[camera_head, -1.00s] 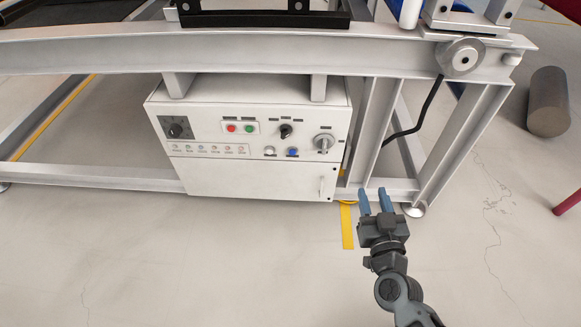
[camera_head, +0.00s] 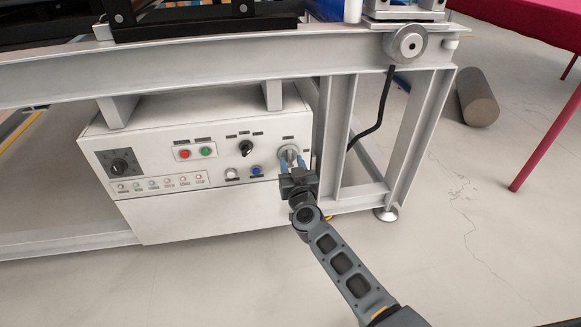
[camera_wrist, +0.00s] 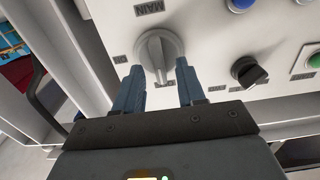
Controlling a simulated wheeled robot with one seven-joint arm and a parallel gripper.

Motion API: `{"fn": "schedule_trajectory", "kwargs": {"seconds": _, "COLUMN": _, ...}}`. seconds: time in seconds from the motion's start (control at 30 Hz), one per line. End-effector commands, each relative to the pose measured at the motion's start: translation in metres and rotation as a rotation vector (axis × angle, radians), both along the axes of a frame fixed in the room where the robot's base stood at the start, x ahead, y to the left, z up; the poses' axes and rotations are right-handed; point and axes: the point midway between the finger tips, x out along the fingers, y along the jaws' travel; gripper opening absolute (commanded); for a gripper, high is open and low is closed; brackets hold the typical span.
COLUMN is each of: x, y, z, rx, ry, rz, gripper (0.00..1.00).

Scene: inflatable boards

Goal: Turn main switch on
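The main switch (camera_wrist: 158,46) is a round grey rotary knob with a raised grip bar, labelled MAIN in the wrist view. It also shows in the head view (camera_head: 288,151), partly hidden by my gripper, on the upper right of the white control box (camera_head: 215,212). My gripper (camera_wrist: 159,72) is open, with its two blue fingers apart. Its fingertips are at the knob's near edge, one on either side of the grip bar's end. I cannot tell whether they touch it. My gripper also shows in the head view (camera_head: 289,165).
Near the knob are a black selector (camera_head: 246,147), a blue button (camera_head: 256,170), a white button (camera_head: 232,173), a red button (camera_head: 184,154) and a green button (camera_head: 205,151). A metal frame post (camera_head: 334,135) stands just right of the box. The floor in front is clear.

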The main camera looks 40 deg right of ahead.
Motion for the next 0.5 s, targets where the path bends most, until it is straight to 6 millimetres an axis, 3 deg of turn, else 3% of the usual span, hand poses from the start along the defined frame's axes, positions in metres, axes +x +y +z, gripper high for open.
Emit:
{"fn": "schedule_trajectory", "kwargs": {"seconds": 0.43, "x": 0.0105, "y": -0.0069, "z": 0.0001, "rx": 0.001, "ry": 0.001, "rz": 0.001, "gripper": 0.39}}
{"fn": "schedule_trajectory", "kwargs": {"seconds": 0.5, "x": 0.0105, "y": -0.0069, "z": 0.0001, "rx": 0.001, "ry": 0.001, "rz": 0.001, "gripper": 0.33}}
